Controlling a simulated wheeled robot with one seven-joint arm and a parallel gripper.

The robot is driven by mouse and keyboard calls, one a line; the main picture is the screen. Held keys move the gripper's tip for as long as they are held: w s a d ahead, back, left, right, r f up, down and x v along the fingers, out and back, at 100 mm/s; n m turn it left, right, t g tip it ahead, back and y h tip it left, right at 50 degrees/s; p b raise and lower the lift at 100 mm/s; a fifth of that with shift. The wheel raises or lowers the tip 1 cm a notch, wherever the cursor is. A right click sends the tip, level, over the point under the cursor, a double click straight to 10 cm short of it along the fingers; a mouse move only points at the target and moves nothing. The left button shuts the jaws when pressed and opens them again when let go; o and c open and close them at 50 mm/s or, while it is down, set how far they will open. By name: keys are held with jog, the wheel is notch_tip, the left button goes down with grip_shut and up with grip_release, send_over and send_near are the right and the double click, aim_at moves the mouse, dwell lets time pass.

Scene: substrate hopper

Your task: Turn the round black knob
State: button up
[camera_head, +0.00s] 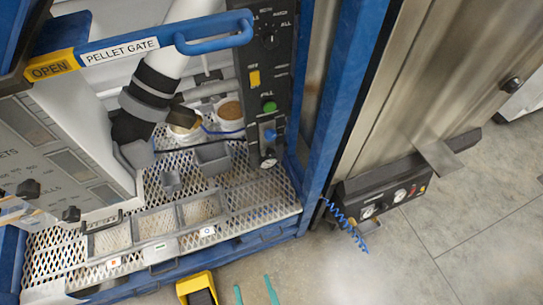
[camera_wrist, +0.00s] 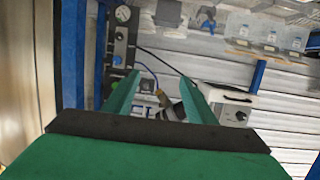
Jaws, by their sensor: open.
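The round black knob (camera_head: 268,40) is near the top of the dark upright control panel (camera_head: 256,115) in the head view, with white lettering around it. My gripper (camera_head: 255,291) shows as two green fingertips at the bottom edge of the head view, well apart from the knob. In the wrist view my gripper (camera_wrist: 160,88) is open, with nothing between its fingers. The panel (camera_wrist: 122,45) stands at the left there, and I cannot make out the panel's round knob. A white box with a small black knob (camera_wrist: 240,116) shows beyond the right finger.
The panel also carries a yellow switch (camera_head: 254,79), a green button (camera_head: 269,106) and a blue lever (camera_head: 270,134). A blue pellet gate handle (camera_head: 215,38) is left of the knob. A blue post (camera_head: 335,90) stands right. A yellow object (camera_head: 197,286) is at the lower front.

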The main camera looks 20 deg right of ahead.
jog(key=w+d+f+m+g+h, duration=0.1)
jog(key=w+d+f, duration=0.1)
jog(key=w+f, duration=0.3)
jog(key=w+d+f+m+g+h, duration=0.1)
jog(key=w+d+f, duration=0.1)
jog(key=f, duration=0.5)
jog(key=t+y, duration=0.3)
jog(key=t, duration=0.2)
send_near(272, 156)
jog(key=w, duration=1.1)
jog(key=shift+a+r, duration=0.25)
jog(key=shift+a, duration=0.05)
jog(key=c, duration=1.1)
jog(key=shift+o, duration=0.2)
